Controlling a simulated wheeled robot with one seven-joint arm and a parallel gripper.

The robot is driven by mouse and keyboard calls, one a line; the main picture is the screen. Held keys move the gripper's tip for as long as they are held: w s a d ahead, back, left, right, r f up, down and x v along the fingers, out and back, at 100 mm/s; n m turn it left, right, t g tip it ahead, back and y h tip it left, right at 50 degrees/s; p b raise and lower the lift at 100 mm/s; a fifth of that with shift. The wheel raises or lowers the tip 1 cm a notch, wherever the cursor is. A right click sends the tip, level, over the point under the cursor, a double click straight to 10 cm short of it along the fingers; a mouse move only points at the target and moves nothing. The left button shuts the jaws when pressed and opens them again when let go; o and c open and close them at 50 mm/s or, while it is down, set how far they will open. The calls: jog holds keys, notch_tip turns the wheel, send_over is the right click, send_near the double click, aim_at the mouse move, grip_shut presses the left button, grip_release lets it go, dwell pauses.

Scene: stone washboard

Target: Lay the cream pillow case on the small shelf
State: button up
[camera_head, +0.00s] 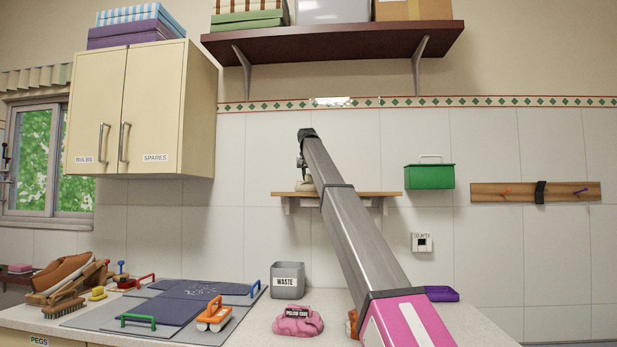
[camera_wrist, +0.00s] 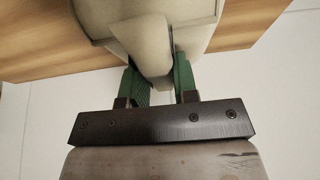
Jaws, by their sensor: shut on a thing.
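My gripper (camera_wrist: 157,68) is shut on a fold of the cream pillow case (camera_wrist: 105,18); its green fingers sit on both sides of the fold. The wooden small shelf (camera_wrist: 35,38) lies behind the cloth in the wrist view, and the cloth overlaps it. In the head view, the small shelf (camera_head: 372,194) is fixed to the tiled wall, and my gripper (camera_head: 301,163) is at its left part. A little of the cream cloth (camera_head: 309,184) shows there, just above the shelf top. My arm hides most of it, and I cannot tell whether the cloth touches the board.
A pink bundle labelled pillow case (camera_head: 297,321) lies on the counter near the waste bin (camera_head: 288,280). A green box (camera_head: 429,176) hangs right of the shelf. A dark wall shelf (camera_head: 330,42) is above. A cream cupboard (camera_head: 141,108) is at left.

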jog(key=shift+f, duration=0.1)
jog(key=o, duration=1)
jog(key=v, duration=1.2)
